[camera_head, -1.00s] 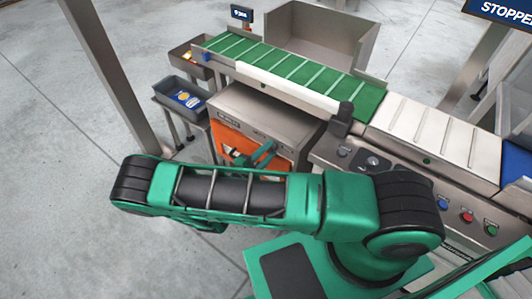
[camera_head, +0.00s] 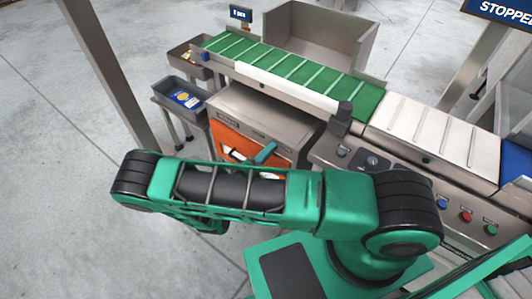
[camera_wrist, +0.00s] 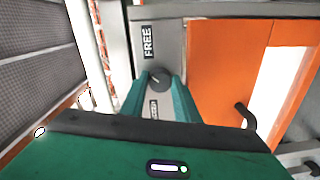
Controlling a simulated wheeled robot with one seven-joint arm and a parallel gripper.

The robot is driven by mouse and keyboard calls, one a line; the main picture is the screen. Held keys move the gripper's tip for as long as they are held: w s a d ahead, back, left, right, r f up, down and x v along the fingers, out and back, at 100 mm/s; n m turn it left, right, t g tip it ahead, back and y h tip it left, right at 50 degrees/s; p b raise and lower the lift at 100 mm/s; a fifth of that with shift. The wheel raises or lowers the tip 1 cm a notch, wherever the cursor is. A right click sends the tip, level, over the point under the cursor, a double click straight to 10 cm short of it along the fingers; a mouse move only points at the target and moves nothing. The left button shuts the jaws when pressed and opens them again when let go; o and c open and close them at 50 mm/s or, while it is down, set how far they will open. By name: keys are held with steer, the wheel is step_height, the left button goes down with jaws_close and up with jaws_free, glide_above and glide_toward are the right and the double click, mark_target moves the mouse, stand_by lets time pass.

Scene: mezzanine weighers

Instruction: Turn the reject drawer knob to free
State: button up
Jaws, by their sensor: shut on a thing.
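The reject drawer knob (camera_wrist: 160,79) is a dark round knob with a small pale mark, on a grey plate in the wrist view. A FREE label (camera_wrist: 147,41) stands above it; a second label (camera_wrist: 153,108) below is partly hidden by a finger and hard to read. My gripper (camera_wrist: 160,86) has its two green fingers on either side of the knob and is shut on it. In the head view my gripper (camera_head: 264,154) is in front of the orange drawer front (camera_head: 231,142), and the knob is hidden there.
A dark hooked handle (camera_wrist: 246,114) sticks out right of the knob. In the head view a green belt conveyor (camera_head: 290,72) runs above the cabinet (camera_head: 265,110). Bins (camera_head: 180,97) stand at left, and a button panel (camera_head: 440,200) is at right.

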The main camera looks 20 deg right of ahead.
steer(key=shift+s+d+f, duration=0.1)
steer(key=shift+d+f, duration=0.05)
steer(key=o, duration=0.9)
steer(key=shift+o, duration=0.7)
steer(key=v, duration=1.1)
steer(key=shift+w, duration=0.25)
